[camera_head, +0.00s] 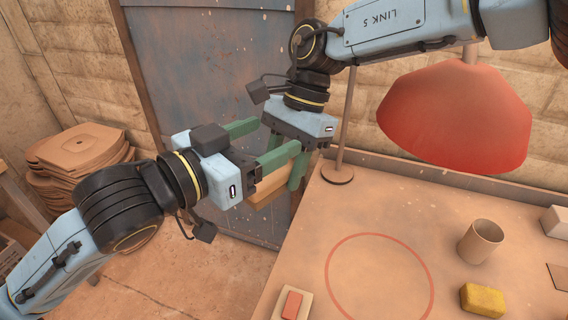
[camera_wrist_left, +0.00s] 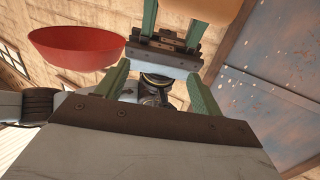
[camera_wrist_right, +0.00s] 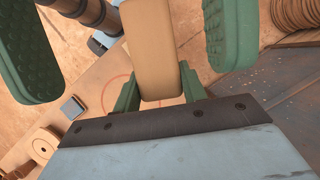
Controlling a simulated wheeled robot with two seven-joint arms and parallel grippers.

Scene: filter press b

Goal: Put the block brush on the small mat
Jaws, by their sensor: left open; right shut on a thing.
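The block brush (camera_head: 268,188) is a tan block held off the table, partly hidden behind the grippers in the head view. My right gripper (camera_head: 290,168) points down and is shut on it; the brush also shows between its fingers in the right wrist view (camera_wrist_right: 160,45). My left gripper (camera_head: 277,137) is open and reaches in from the left, close to the brush. In the right wrist view its fingers stand either side of the brush, apart from it. A flat brown piece (camera_head: 558,276) at the right picture edge may be the small mat; I cannot tell for sure.
The table (camera_head: 340,215) bears a red ring, a tan cup (camera_head: 481,240), a yellow block (camera_head: 482,299), a pale block (camera_head: 556,221) and a red piece on a pale base (camera_head: 291,304). A red lampshade (camera_head: 455,110) hangs above. Folded sacks (camera_head: 80,150) lie left.

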